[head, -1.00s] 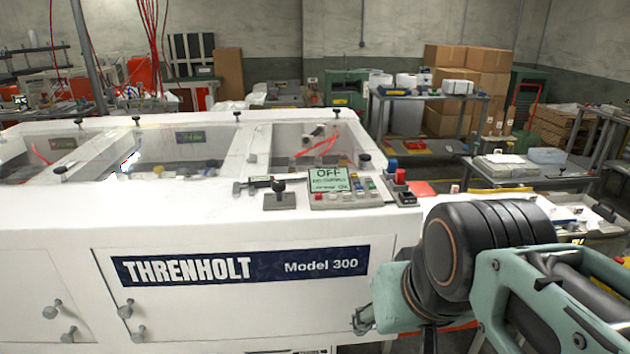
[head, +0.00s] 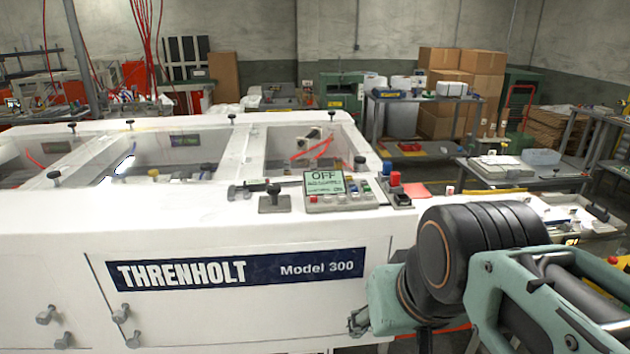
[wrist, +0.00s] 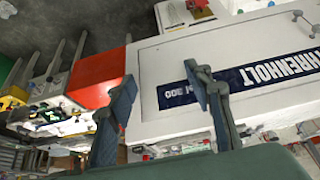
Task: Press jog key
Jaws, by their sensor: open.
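The control panel (head: 340,195) lies on the right end of the white machine's top, with a small screen (head: 324,182) reading OFF and several coloured keys (head: 360,192). Which key is the jog key is too small to tell. A red button block (head: 396,188) sits just right of the panel. My gripper (wrist: 162,88) is open and empty in the wrist view, its two fingers apart in front of the machine's side. In the head view my arm is at the lower right, below and right of the panel, and the gripper is mostly hidden there.
The white machine (head: 200,235) fills the left and middle, with clear-covered bays on top. A black knob (head: 274,190) stands left of the panel. Workbenches (head: 530,175) with goods and stacked cardboard boxes (head: 465,75) are behind at right. The air above the panel is clear.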

